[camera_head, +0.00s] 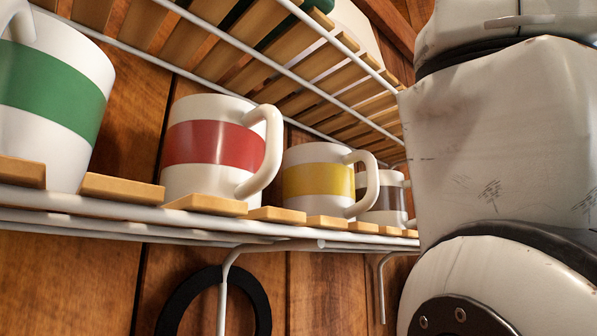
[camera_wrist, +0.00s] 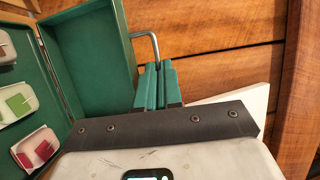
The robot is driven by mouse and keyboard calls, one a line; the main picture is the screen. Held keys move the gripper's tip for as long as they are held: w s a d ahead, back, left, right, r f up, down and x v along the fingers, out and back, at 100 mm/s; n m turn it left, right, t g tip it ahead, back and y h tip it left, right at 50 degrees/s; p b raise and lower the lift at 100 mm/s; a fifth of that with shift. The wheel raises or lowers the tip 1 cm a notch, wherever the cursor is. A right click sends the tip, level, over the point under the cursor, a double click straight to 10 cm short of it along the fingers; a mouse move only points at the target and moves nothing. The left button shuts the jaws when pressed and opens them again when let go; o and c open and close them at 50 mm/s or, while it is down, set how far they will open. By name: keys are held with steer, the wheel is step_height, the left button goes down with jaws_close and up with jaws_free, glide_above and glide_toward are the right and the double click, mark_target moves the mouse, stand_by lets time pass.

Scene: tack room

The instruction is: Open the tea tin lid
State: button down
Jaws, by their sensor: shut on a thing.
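In the wrist view, a green tea tin (camera_wrist: 47,50) fills the upper left. It stands open at an angle. One side shows pale packets (camera_wrist: 38,148) with green and red squares. The other is a deep, empty green shell (camera_wrist: 90,55), which looks like the lid. A bent metal wire handle (camera_wrist: 147,34) sticks out from the shell's right edge. My gripper (camera_wrist: 157,68) has green fingers closed together on the end of this wire. The fingers' contact point is partly hidden.
In the head view, white mugs with green (camera_head: 50,85), red (camera_head: 212,145), yellow (camera_head: 318,181) and dark (camera_head: 384,197) bands stand on a slatted wire shelf (camera_head: 150,226). A black ring (camera_head: 172,310) hangs below. My arm covers the right side. Wooden boards (camera_wrist: 225,65) lie close behind my gripper.

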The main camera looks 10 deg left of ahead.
steer(key=shift+w+a+r, duration=0.1)
steer(key=shift+w+a, duration=0.1)
steer(key=shift+a, duration=0.1)
steer(key=c, duration=1.3)
jaws_free()
steer(key=b+v, duration=0.4)
steer(key=v, duration=0.6)
steer(key=shift+d, duration=0.4)
steer(key=shift+s, duration=0.1)
